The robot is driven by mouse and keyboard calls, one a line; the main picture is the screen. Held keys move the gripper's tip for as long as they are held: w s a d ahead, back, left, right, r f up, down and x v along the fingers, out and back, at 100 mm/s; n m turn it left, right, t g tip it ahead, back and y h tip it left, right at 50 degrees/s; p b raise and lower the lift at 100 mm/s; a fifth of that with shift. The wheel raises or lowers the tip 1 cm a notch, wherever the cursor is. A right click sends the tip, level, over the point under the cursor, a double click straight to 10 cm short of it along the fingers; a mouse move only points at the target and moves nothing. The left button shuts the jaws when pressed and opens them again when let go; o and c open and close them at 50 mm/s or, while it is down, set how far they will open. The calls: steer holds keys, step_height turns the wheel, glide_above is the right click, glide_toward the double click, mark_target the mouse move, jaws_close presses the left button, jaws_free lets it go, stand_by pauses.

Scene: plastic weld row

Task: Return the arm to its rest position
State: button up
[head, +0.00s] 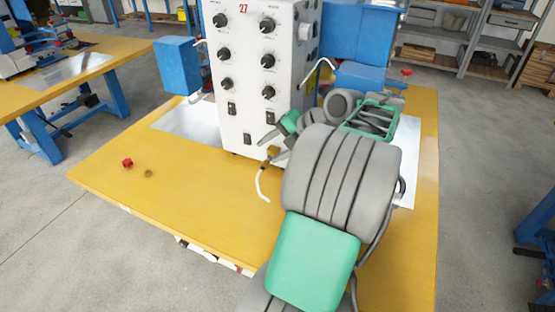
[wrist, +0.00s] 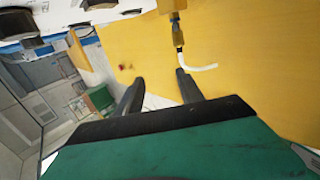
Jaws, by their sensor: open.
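My arm (head: 340,175), grey and green, reaches over the right half of the yellow table (head: 140,208) towards the white control box (head: 260,60). My gripper (head: 263,148) is near the lower right of the box's front, partly hidden by the arm. In the wrist view my gripper (wrist: 160,79) has its two dark fingers apart, with nothing between them. A brass-coloured fitting (head: 271,153) with a white bent tube (head: 262,188) is close to the fingers. In the wrist view the white tube (wrist: 200,67) lies just beyond the right finger; contact cannot be told.
A small red part (head: 127,163) and a brownish ring (head: 148,173) lie on the table's left side. Blue housings (head: 177,65) flank the box. Another yellow table (head: 95,50) stands at left, shelves (head: 485,40) at back right. The table's front left is clear.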

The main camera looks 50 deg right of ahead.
steer(key=s+a+r, duration=0.4)
steer(key=s+a, duration=0.1)
steer(key=s, duration=0.2)
steer(key=w+a+m+g+p, duration=0.2)
steer(key=w+a+m, duration=0.25)
steer(key=a, duration=0.25)
steer(key=w+a+m+g+p, duration=0.1)
steer(key=w+a+m+p, duration=0.2)
steer(key=a+m, duration=0.3)
steer(key=s+a+f+m+g+h+p, duration=0.1)
steer(key=s+a+m+p, duration=0.1)
steer(key=a+m, duration=0.3)
steer(key=s+a+f+m+g+h+p, duration=0.1)
steer(key=s+a+m+h, duration=0.1)
steer(key=s+a+m, duration=0.2)
steer(key=a+m, duration=0.2)
steer(key=a, duration=0.1)
steer(key=shift+s+a+f+p, duration=0.2)
steer(key=shift+f+p, duration=0.1)
steer(key=shift+p, duration=0.1)
